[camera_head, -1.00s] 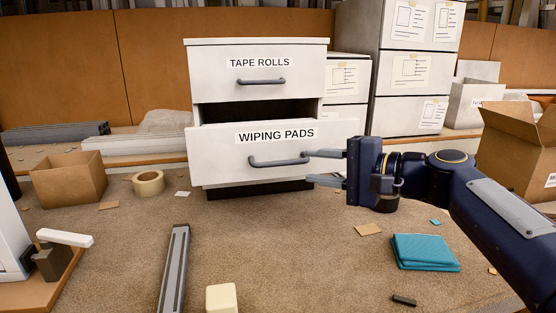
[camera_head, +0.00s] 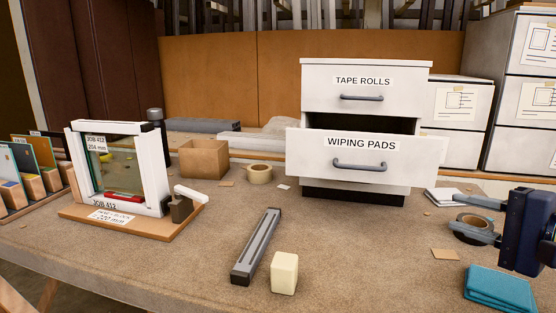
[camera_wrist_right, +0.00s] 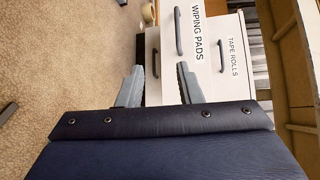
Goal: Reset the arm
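My right gripper (camera_head: 456,215) is at the right edge of the head view, its fingers pointing left and apart, with nothing between them. It is to the right of the pulled-out WIPING PADS drawer (camera_head: 312,158) and clear of its handle (camera_head: 360,165). In the right wrist view the open gripper (camera_wrist_right: 158,68) also shows, with the WIPING PADS drawer (camera_wrist_right: 197,60) beyond the fingers. The TAPE ROLLS drawer (camera_head: 325,95) above is shut. My left gripper is not in view.
A teal folded cloth (camera_head: 500,288) and a dark-centred tape roll (camera_head: 470,222) lie near the right gripper. A grey bar (camera_head: 257,245), a cream block (camera_head: 285,272), a cardboard box (camera_head: 204,158) and a framed glass pane (camera_head: 120,165) stand left. The bench between is partly clear.

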